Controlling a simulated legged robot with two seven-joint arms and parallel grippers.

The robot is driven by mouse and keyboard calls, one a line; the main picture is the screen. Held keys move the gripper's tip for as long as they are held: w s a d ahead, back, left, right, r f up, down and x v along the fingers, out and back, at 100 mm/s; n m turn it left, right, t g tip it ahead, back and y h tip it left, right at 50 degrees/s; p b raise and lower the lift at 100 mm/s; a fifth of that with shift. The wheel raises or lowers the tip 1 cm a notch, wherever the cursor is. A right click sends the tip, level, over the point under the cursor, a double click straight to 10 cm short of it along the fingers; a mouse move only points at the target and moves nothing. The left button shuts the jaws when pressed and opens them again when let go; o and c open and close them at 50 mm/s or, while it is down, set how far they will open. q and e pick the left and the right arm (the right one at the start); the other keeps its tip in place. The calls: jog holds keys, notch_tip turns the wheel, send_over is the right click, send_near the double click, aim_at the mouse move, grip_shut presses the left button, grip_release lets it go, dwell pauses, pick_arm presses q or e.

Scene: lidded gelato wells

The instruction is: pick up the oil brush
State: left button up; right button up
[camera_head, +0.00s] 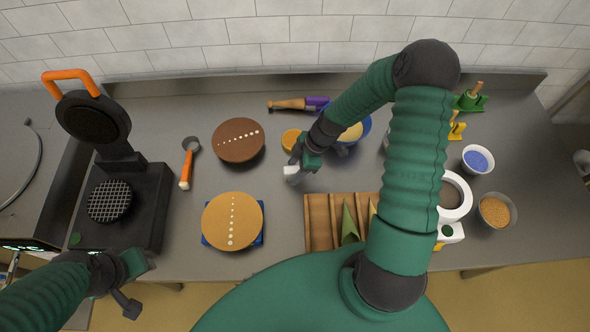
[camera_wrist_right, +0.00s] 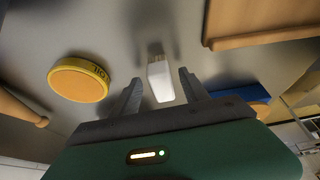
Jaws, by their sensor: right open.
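A small white block with a tan end (camera_wrist_right: 160,80), which looks like the oil brush, lies on the grey counter. In the right wrist view it sits between the two spread fingers of my right gripper (camera_wrist_right: 158,88), with a gap on each side. In the head view the white piece (camera_head: 291,171) shows at the tip of my right gripper (camera_head: 298,168). A round orange-yellow pot marked OIL (camera_wrist_right: 78,82) is left of the fingers, and also shows in the head view (camera_head: 291,138). My left gripper (camera_head: 135,283) is at the lower left, its jaws unclear.
A black waffle iron (camera_head: 150,205) with an orange handle stands at the left. Two round discs, brown (camera_head: 238,141) and tan (camera_head: 233,221), lie beside it. A wooden rack (camera_head: 320,222) with cones is in front. A blue bowl (camera_head: 364,128) sits behind my right arm.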

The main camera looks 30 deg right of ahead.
jog(key=shift+w+a+f, duration=0.1)
jog(key=shift+w+a, duration=0.05)
jog(key=shift+a, duration=0.3)
jog(key=c, duration=0.9)
jog(key=shift+d, duration=0.2)
grip_shut()
